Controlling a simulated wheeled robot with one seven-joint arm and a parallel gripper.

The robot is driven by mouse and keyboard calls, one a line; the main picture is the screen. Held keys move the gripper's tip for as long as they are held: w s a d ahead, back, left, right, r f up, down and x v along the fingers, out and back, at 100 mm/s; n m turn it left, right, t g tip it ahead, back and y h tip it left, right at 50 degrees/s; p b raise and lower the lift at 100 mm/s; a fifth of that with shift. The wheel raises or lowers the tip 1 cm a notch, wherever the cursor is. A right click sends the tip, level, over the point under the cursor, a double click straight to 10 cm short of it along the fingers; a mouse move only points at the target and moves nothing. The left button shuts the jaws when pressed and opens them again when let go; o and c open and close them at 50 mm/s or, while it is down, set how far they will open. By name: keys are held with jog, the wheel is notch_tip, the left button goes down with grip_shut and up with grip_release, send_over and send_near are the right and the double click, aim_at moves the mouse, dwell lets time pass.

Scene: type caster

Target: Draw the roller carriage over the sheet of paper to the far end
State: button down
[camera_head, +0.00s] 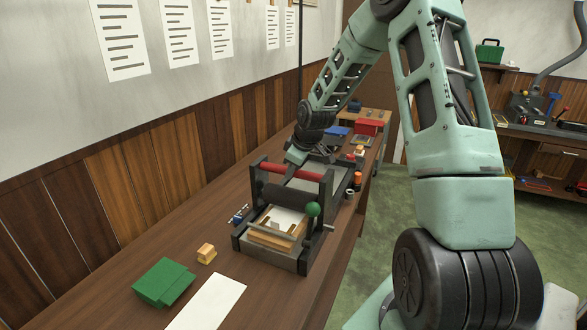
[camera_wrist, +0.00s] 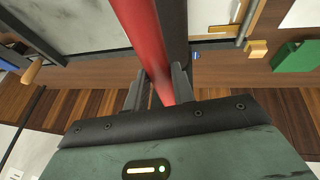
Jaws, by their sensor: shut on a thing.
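The roller carriage (camera_head: 270,193), a dark frame with a thick dark roller, stands across the press bed on the table. Its red handle bar (camera_head: 274,170) runs along the top and crosses the wrist view (camera_wrist: 148,35). My gripper (camera_wrist: 158,85) is shut on this bar, one finger on each side. In the head view my gripper (camera_head: 293,160) reaches the bar from behind and its fingertips are mostly hidden.
The grey press bed (camera_head: 250,250) has raised side rails. A green ball knob (camera_head: 313,209) is at its right. A green block (camera_head: 163,282), a small wooden block (camera_head: 206,253) and a white sheet (camera_head: 207,303) lie nearer. Small jars (camera_head: 357,180) stand right of the press.

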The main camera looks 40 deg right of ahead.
jog(key=c, duration=1.2)
grip_release()
jog(key=shift+s+a, duration=0.1)
jog(key=shift+a, duration=0.2)
jog(key=shift+o, duration=0.2)
jog(key=shift+s+d+r, duration=0.1)
jog(key=shift+r, duration=0.15)
jog(key=b+v, duration=0.1)
jog(key=v, duration=1.6)
